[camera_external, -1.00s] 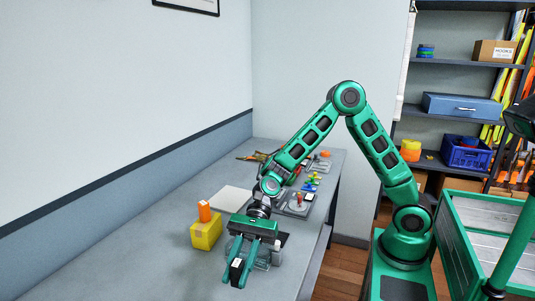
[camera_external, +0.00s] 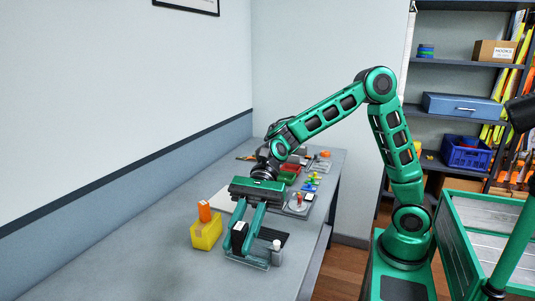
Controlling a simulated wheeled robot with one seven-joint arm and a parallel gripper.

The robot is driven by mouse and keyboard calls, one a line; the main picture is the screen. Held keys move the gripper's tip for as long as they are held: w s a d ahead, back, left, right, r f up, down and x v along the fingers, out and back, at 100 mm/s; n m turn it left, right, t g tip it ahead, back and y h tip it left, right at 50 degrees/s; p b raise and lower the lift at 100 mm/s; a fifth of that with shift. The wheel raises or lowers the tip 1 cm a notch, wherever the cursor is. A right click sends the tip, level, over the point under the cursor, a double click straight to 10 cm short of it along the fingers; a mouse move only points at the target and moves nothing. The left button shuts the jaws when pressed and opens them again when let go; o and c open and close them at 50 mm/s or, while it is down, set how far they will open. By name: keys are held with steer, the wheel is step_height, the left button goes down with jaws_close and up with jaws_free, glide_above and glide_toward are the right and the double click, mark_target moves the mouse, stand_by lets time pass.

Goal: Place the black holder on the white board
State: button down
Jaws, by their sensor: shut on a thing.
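My gripper (camera_external: 240,241) is at the lower middle of the external view, above the near part of the bench and pointing down and toward the camera. Its green fingers are shut on the black holder (camera_external: 239,234), a small dark block with a white patch. It is held above a clear tray on the bench; the exact gap is hard to tell. The white board (camera_external: 223,191) lies flat on the bench behind the gripper. My gripper and wrist hide much of it.
Several small items lie farther back. The bench (camera_external: 130,250) is clear at left.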

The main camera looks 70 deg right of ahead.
steer(key=w+d+m+t, duration=0.45)
steer(key=w+d, duration=0.25)
steer(key=w, duration=0.3)
steer(key=m+t+h, duration=0.8)
steer(key=m+t, duration=0.1)
steer(key=m, duration=0.1)
glide_above(222, 201)
steer(key=s+d, duration=0.2)
steer(key=d, duration=0.2)
step_height(222, 201, down, 17)
steer(key=shift+f, duration=2.05)
